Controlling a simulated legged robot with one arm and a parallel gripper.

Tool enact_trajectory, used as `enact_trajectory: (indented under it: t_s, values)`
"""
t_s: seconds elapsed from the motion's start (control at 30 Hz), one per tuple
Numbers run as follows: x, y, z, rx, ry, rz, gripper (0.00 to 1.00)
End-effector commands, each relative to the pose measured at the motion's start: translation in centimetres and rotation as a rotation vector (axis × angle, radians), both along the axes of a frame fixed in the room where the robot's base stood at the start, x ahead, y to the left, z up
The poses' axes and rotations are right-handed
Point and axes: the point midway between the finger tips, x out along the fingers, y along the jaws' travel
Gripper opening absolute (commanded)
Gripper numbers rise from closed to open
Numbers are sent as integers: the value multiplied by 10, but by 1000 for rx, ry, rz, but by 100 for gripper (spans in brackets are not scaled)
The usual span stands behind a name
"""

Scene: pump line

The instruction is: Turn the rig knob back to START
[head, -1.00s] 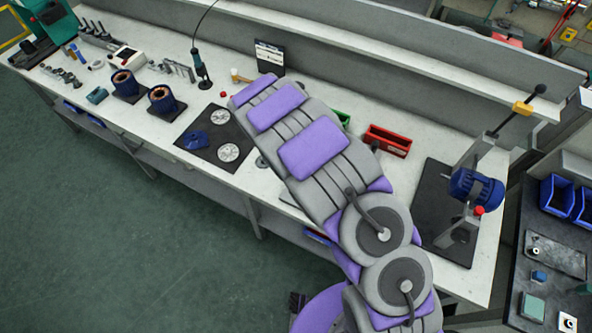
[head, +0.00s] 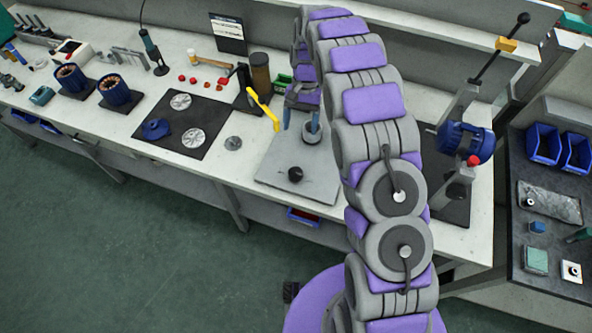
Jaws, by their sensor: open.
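A grey plate (head: 268,182) lies on the bench, with a round black knob (head: 295,174) near its front edge. I take this for the rig knob; no START mark or pointer can be read at this size. My gripper (head: 300,122) hangs over the back part of the plate, pointing down, behind the knob and apart from it. It is open; its fingers are small and partly merge with a blue-grey round part (head: 312,134) on the plate. A yellow lever (head: 263,108) stands at the plate's back left. My arm hides the plate's right side.
Left of the plate lies a black mat (head: 180,108) with metal discs and a blue part. A brown cylinder (head: 260,70) stands behind the lever. Right of my arm, a stand holds a blue motor (head: 465,142) with a red knob (head: 474,160). The bench front is clear.

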Motion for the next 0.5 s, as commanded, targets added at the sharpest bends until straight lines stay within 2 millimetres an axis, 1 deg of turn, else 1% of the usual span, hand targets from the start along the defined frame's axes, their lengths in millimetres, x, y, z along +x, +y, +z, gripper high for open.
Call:
enact_trajectory:
  t_s: [0.17, 0.5]
  values:
    - [-13, 2, -26, -2, 8, 5, 75]
    - [-37, 7, -89, 0, 4, 6, 75]
